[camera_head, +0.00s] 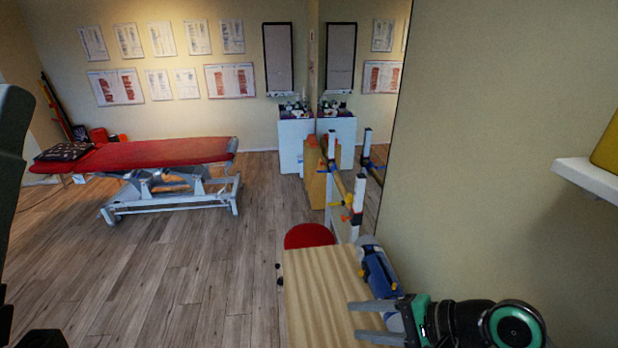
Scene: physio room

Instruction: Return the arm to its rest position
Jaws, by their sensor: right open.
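My right gripper (354,320) is at the lower right, over the right side of a light wooden table top (315,290). Its two grey fingers point left and are spread apart with nothing between them. Its green and black wrist lies to the right, near the wall. Dark parts of my left arm (12,140) show along the left edge; the left gripper cannot be made out.
A blue and grey roll-like object (378,270) lies at the table's right edge, close to my right gripper. A red stool (308,236) stands behind the table. A white wall shelf (585,178) juts out at right. A red treatment couch (150,154) stands farther back. The floor left of the table is clear.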

